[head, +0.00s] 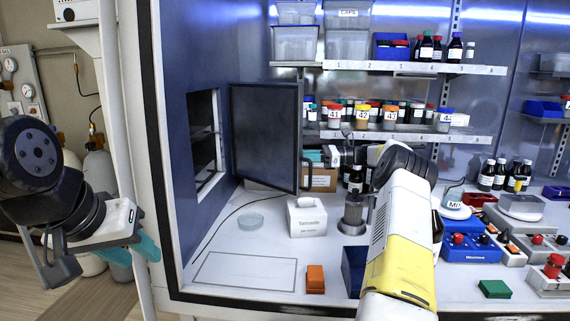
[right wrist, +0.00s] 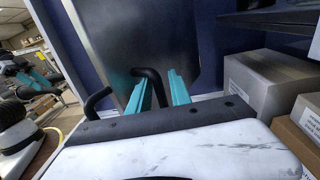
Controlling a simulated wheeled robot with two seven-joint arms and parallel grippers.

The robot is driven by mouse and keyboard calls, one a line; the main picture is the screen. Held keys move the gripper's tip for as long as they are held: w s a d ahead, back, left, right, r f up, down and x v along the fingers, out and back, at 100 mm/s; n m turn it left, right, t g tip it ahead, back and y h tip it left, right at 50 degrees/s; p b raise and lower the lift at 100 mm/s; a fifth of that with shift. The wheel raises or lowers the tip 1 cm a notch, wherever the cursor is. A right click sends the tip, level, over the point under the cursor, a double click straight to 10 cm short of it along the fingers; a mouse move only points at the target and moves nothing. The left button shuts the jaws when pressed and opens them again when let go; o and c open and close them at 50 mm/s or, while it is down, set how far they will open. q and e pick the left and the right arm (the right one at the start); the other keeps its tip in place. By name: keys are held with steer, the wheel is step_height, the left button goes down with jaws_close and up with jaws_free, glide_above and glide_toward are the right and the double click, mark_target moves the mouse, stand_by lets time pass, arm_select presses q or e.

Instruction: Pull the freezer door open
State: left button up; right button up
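The freezer door (head: 265,135) is a dark flat panel standing swung out from the blue left wall, beside a dark opening (head: 204,140) in that wall.
Cardboard boxes (right wrist: 268,85) are close to the right gripper. Bottle shelves line the back. The outlined bench area (head: 246,271) is clear.

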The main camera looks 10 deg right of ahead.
steer(key=s+a+r, duration=0.1)
steer(key=s+a, duration=0.1)
steer(key=s, duration=0.5)
steer(key=s+a+r, duration=0.1)
steer(key=s+a, duration=0.1)
steer(key=s, duration=0.5)
steer(key=shift+a+r, duration=0.35)
steer(key=shift+r, duration=0.05)
steer(key=shift+c, duration=0.4)
